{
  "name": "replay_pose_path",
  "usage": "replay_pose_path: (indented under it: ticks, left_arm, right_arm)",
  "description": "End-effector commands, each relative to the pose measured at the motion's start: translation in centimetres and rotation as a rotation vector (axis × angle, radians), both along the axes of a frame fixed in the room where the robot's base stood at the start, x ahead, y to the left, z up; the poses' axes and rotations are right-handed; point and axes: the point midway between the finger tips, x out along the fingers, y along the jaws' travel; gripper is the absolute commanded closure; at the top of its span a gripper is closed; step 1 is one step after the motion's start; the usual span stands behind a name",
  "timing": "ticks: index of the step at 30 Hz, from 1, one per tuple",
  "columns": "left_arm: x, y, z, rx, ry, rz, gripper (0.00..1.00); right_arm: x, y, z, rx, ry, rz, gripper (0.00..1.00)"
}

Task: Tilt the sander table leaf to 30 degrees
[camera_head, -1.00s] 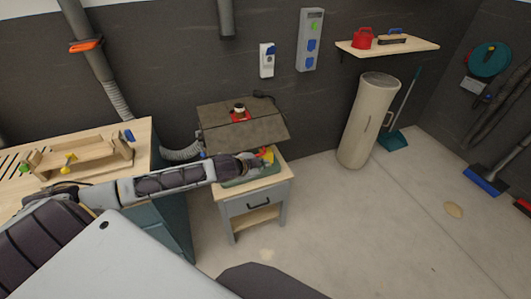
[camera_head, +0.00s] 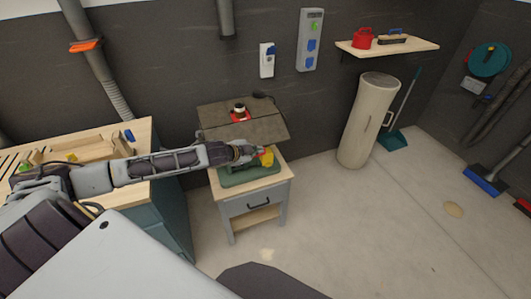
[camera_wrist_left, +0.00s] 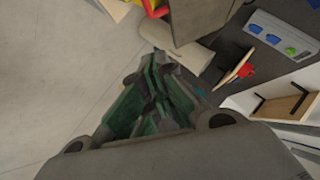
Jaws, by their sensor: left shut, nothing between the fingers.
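The sander (camera_head: 240,172) stands on a small grey cabinet, its green base below a grey-brown leaf (camera_head: 262,131). The leaf's front part slopes slightly down toward me; its exact angle cannot be read. My left gripper (camera_head: 262,154) is at the leaf's front edge, over the base, beside a yellow and red part (camera_head: 267,160). Contact with the leaf is unclear. In the left wrist view the gripper's fingers (camera_wrist_left: 155,75) are together and empty, with a grey-brown panel, seemingly the leaf (camera_wrist_left: 200,18), just beyond. My right gripper is not in view.
A red button (camera_head: 240,115) shows at the back of the sander. A wooden-topped bench (camera_head: 140,165) with a wooden jig stands left, under my left arm. A cream cylinder (camera_head: 366,120) stands right. The floor (camera_head: 380,230) to the right is largely clear.

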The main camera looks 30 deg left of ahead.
Motion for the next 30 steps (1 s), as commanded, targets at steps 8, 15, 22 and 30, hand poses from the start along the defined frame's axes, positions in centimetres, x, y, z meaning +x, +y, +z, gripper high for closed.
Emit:
replay_pose_path:
  ticks: [8, 15, 22, 30]
  left_arm:
    - [1.2, -0.2, -0.8, -0.003, -0.001, 0.002, 1.0]
    - [2.7, -0.4, -1.8, -0.002, 0.0, 0.002, 1.0]
    - [4.2, -0.8, -2.8, -0.003, 0.0, 0.001, 1.0]
    - [6.1, -1.1, -4.1, -0.003, -0.001, 0.0, 1.0]
  right_arm:
    - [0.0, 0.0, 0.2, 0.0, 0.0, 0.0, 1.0]
    - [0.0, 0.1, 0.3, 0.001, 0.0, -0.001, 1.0]
    - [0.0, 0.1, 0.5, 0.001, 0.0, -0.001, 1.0]
    - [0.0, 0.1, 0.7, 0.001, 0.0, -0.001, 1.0]
